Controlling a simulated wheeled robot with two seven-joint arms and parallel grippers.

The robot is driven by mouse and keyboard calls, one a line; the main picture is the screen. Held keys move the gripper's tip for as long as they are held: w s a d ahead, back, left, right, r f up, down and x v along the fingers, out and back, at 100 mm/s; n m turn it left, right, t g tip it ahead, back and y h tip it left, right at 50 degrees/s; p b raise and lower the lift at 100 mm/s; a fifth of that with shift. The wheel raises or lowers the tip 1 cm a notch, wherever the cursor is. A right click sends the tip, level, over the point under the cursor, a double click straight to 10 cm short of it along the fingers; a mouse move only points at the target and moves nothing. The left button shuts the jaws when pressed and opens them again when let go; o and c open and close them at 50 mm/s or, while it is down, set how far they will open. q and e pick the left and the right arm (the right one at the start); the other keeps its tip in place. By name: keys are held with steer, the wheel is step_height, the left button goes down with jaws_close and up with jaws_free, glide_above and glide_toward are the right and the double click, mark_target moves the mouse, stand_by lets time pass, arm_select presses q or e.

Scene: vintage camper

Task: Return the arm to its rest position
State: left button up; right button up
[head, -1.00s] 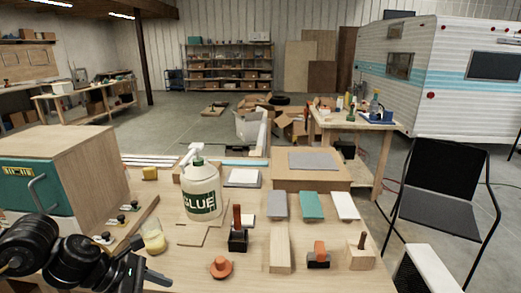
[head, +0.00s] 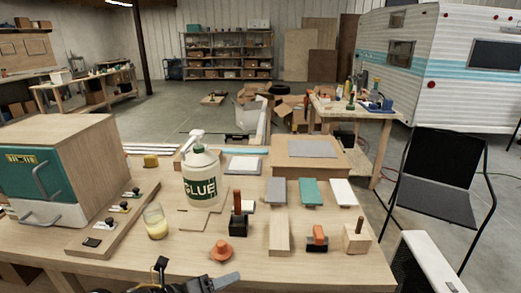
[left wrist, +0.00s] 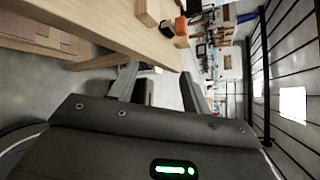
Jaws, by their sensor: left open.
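My left gripper (head: 198,275) is low at the bottom edge of the head view, at the near edge of the workbench (head: 330,268). Its dark fingers are apart with nothing seen between them. In the left wrist view the two open fingers (left wrist: 160,88) stand below the bench edge, over the floor. Most of my left arm is below the picture. My right gripper is in neither view.
The bench holds a glue jug (head: 201,180), a glass of yellow liquid (head: 155,224), an orange knob (head: 221,251), wooden blocks (head: 279,236) and a teal-fronted cabinet (head: 80,165). A black chair (head: 437,190) stands at the right.

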arm_select(q)
steer(key=s+a+f+n+g+y, duration=0.4)
steer(key=s+a+f+n, duration=0.55)
steer(key=n, duration=0.65)
steer(key=s+a+f+n+g+y, duration=0.2)
steer(key=s+a+f+n+y, duration=0.45)
steer(key=s+f+n, duration=0.8)
step_height(320, 180, down, 21)
steer(key=n, duration=0.2)
steer(key=s+a+f+g, duration=0.2)
steer(key=s+f, duration=1.3)
steer(key=f, duration=0.1)
steer(key=shift+s+a, duration=0.3)
steer(key=shift+s, duration=0.05)
